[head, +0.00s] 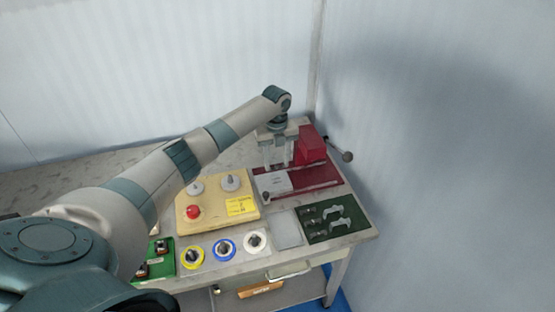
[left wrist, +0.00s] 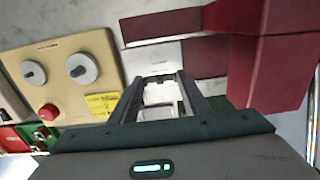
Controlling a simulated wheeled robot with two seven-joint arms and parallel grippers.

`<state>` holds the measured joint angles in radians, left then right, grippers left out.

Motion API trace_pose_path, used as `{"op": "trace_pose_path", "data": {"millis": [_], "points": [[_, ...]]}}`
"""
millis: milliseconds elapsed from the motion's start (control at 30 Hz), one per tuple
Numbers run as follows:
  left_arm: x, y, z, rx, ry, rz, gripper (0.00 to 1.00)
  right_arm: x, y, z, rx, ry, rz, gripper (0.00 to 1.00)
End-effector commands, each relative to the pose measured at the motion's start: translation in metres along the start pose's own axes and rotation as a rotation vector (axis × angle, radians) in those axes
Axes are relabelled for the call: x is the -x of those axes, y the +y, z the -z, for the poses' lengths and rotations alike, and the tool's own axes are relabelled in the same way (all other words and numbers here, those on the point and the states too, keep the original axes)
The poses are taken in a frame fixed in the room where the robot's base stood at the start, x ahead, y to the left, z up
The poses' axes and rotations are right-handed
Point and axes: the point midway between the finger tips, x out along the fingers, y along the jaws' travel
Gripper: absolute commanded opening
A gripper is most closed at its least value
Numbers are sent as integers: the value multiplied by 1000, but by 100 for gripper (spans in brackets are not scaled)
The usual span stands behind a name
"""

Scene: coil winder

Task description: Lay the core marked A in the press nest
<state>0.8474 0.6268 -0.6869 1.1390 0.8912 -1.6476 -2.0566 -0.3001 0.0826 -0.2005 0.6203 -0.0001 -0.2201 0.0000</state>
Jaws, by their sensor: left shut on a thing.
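My left gripper (head: 277,165) is over the red press (head: 322,183) at the back right of the table. Its fingers also show in the left wrist view (left wrist: 160,82), shut on a pale piece (left wrist: 160,97), apparently a core. No letter on it can be read. The press has a red block (head: 311,146), a red base and a light plate (head: 274,183) at its front left. I cannot tell which part is the nest, or whether the held piece touches the press. Several grey and pale cores (head: 340,211) lie on the dark green mat (head: 350,234). My right gripper is not in view.
A tan board (head: 213,213) with a red button (head: 192,212) and two grey knobs stands left of the press. Yellow, blue (head: 225,249) and white rings lie in front. A press lever (head: 341,154) sticks out right. A grey pad (head: 287,230) is bare.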

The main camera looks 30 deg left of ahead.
Motion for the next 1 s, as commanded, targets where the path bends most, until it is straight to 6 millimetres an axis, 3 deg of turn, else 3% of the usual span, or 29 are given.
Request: {"op": "trace_pose_path", "data": {"millis": [367,1000], "points": [[-4,0,0,1,0,0,18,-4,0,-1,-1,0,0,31],[-48,0,1,2,0,0,18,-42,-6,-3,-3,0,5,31]]}}
